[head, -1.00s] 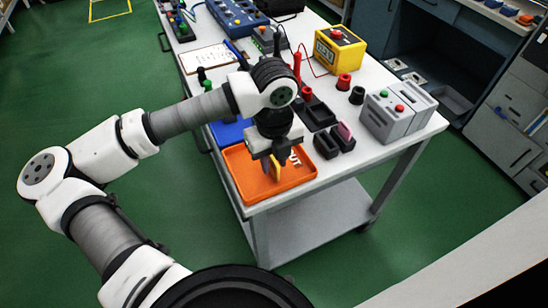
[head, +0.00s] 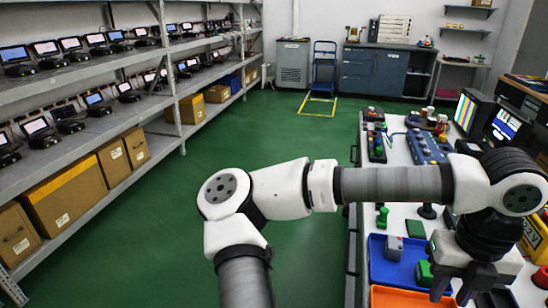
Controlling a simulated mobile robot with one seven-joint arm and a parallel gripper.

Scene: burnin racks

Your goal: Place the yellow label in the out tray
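My gripper (head: 452,288) hangs at the lower right in the head view, fingers down, over the right side of the orange tray (head: 392,298). Its dark fingers look spread apart, with nothing visible between them. Only the back part of the orange tray shows, as the bottom edge of the picture cuts it off. The yellow label is not visible now; the part of the tray below and behind the gripper is out of sight.
A blue tray (head: 378,267) holding a grey block (head: 394,248) and a green block (head: 424,273) adjoins the orange tray. Instruments, including a blue box (head: 426,147), crowd the bench behind. Shelving (head: 182,90) stands at left; the green floor (head: 290,140) between is clear.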

